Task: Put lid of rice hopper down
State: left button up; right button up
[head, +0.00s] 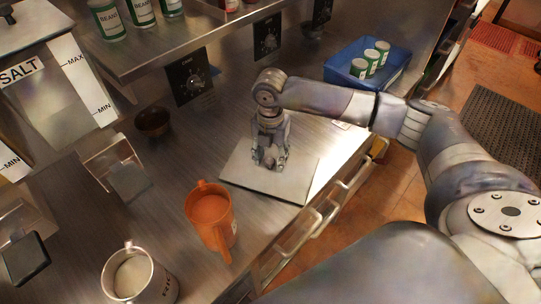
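The lid (293,189) is a flat, pale grey square plate. It appears to lie flat on the steel counter near the front edge, in the middle of the head view. My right gripper (269,160) points down over the lid's middle. Its two fingers stand apart, one on each side of the small handle, which they partly hide. I cannot see clearly whether the fingers touch the handle. The hopper marked SALT (36,90) stands at the left; I cannot make out a rice hopper by its label. My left gripper is not in view.
An orange jug (211,214) stands close to the lid's lower left. A metal pitcher (136,279) stands at the lower left and a dark bowl (152,122) further back. A blue bin (350,81) with green cans is at the back right. A shelf (160,52) overhangs the back.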

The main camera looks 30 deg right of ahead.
aim_at(270, 160)
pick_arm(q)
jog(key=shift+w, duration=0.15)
pick_arm(e)
jog(key=shift+r, duration=0.2)
pick_arm(q)
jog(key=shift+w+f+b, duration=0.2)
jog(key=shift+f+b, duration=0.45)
jog(key=shift+b, duration=0.05)
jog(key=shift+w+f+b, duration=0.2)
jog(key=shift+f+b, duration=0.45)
pick_arm(e)
notch_tip(270, 160, up, 12)
jog(key=shift+f, duration=0.15)
